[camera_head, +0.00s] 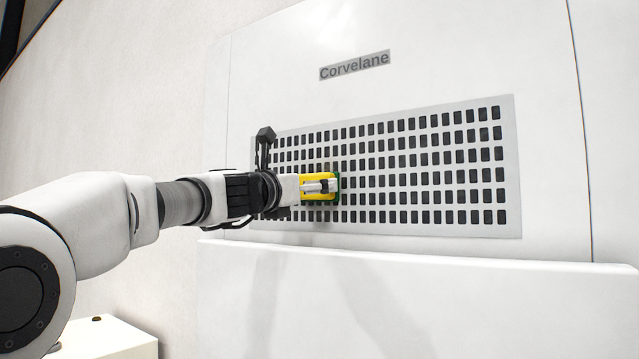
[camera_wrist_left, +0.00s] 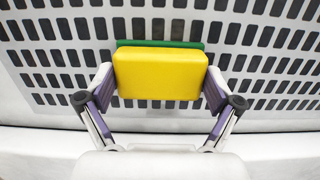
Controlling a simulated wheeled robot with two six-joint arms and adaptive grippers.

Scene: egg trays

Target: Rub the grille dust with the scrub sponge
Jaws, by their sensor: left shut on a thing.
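The scrub sponge (camera_head: 313,193) is a yellow block with a green scrub face. My left gripper (camera_head: 318,186) is shut on it, with the green side turned toward the grille (camera_head: 440,230). In the left wrist view the sponge (camera_wrist_left: 160,75) sits between the two fingers of my left gripper (camera_wrist_left: 160,92). The green layer lies at or very close to the grille (camera_wrist_left: 90,28); I cannot tell if it touches. The grille is a pale panel with rows of dark slots. I see no clear dust on it. My right gripper is not in view.
The grille is set in a white unit with a "Corvelane" label (camera_head: 354,65) above it. A white ledge (camera_head: 420,290) juts out below the grille. A white box (camera_head: 105,340) stands at the lower left. The grille's right part is unobstructed.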

